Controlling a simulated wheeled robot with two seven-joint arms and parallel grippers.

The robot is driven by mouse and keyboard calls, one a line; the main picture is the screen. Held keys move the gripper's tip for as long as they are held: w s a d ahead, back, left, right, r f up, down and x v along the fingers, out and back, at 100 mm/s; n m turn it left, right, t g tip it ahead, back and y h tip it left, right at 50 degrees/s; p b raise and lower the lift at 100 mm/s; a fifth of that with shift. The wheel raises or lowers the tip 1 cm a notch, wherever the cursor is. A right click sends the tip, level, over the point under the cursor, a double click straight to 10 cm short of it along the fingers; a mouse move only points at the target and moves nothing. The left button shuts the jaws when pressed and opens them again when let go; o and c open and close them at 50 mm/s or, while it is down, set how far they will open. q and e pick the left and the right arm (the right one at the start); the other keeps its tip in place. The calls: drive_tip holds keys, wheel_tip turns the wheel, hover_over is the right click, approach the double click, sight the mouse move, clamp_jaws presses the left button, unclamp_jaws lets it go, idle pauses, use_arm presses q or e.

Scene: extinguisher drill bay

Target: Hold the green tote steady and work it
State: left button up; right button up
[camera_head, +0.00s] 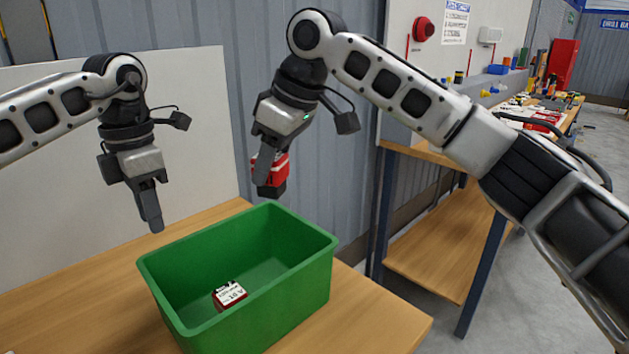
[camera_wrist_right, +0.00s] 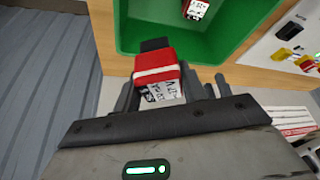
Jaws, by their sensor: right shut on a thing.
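The green tote (camera_head: 300,288) stands open on the wooden table, and part of it shows at the top of the right wrist view (camera_wrist_right: 128,35). A red item with a white printed label (camera_head: 230,294) lies inside on its floor; it also shows in the right wrist view (camera_wrist_right: 196,9). My right gripper (camera_head: 266,176) is shut on a red and black block with a white label (camera_wrist_right: 158,70), held above the tote's far rim. My left gripper (camera_head: 151,212) hangs above the tote's far left side, apart from it. Its fingers overlap in view, hiding any gap.
A wooden workbench (camera_head: 440,248) with a lower shelf stands at right, with several tools and coloured items farther back. A red alarm (camera_head: 423,29) is on the wall.

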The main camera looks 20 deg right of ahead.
use_arm(q)
hover_over(176, 296)
drive_tip(key=f, duration=1.2)
drive_tip(key=shift+w, duration=0.2)
clamp_jaws()
